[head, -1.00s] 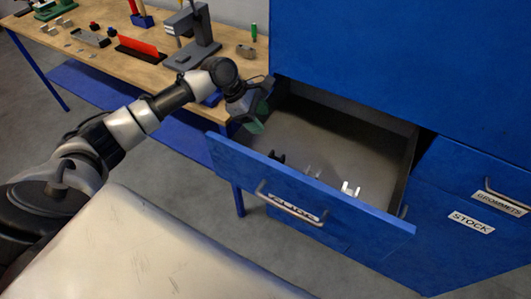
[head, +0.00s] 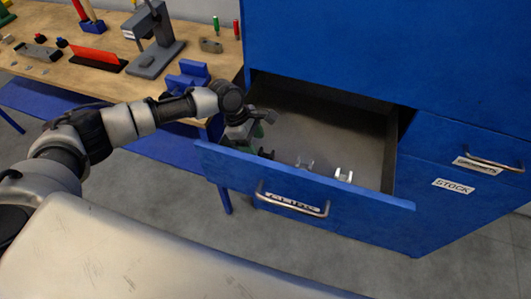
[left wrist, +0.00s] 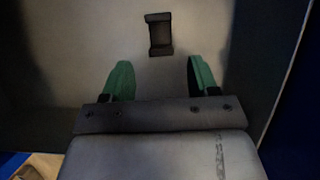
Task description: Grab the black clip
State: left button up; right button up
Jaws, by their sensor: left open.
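The black clip (left wrist: 159,34) lies on the drawer floor in the left wrist view, just beyond my fingertips. It also shows in the head view (head: 266,154) as a small dark shape near the drawer's left end, close behind the front panel. My left gripper (head: 256,124) is inside the left part of the open drawer, pointing down. In the left wrist view its two green fingers (left wrist: 160,76) are spread apart with nothing between them. The clip is apart from the fingers. My right gripper is in neither view.
The open blue drawer (head: 300,196) also holds a grey clip (head: 304,162) and a white clip (head: 343,175), right of the black one. Its front panel and side walls stand close around my gripper. A wooden workbench (head: 105,88) with tools stands at left.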

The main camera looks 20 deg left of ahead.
aim_at(260, 150)
pick_arm(q)
jog(key=p+x, duration=0.1)
jog(key=x, duration=0.2)
jog(key=shift+s+d+f, duration=0.15)
jog(key=shift+d+f, duration=0.05)
jog(key=shift+d, duration=0.05)
jog(key=shift+d+f, duration=0.1)
jog(key=shift+f, duration=0.1)
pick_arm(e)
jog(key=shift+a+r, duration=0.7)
pick_arm(q)
jog(key=c, duration=1)
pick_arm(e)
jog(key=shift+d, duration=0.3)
